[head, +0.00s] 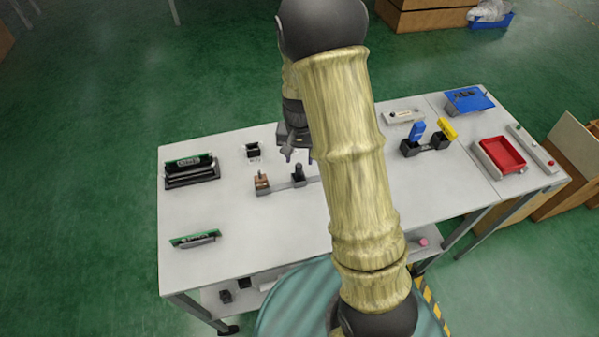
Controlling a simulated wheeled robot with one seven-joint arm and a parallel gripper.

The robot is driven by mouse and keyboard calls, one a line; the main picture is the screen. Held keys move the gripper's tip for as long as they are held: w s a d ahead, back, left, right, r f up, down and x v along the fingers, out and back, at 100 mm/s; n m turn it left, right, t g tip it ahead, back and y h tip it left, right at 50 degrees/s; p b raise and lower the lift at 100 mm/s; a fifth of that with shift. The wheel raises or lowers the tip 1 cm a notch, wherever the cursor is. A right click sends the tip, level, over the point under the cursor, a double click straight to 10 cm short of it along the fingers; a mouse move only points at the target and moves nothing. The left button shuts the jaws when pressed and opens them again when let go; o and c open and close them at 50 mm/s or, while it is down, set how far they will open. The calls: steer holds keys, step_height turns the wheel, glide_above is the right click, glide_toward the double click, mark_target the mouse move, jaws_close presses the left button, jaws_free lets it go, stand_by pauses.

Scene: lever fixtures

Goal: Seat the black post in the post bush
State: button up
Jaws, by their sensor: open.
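A small dark upright post (298,172) stands on a grey bar on the white table, left of my arm. A brown block with a short peg (262,184) sits at the left end of that bar. A small black box-like holder (253,150) stands behind them; I cannot tell for sure which piece is the post bush. My gripper (297,155) points down just behind and above the dark post, open, with nothing seen between its fingers. My arm hides the table right of the post.
A black cradle with a green board (192,170) and a second green board (195,239) stand at left. Blue and yellow levers (427,138), a red tray (499,156) and a blue panel (468,100) are at right. The table's front left is largely clear.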

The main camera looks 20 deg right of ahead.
mark_target(299, 164)
steer(key=shift+s+a, duration=0.1)
steer(key=shift+s, duration=0.05)
steer(key=shift+f, duration=0.15)
steer(key=shift+s+f+p, duration=0.1)
steer(key=shift+f+p, duration=0.35)
steer(key=shift+f, duration=1.95)
jaws_close()
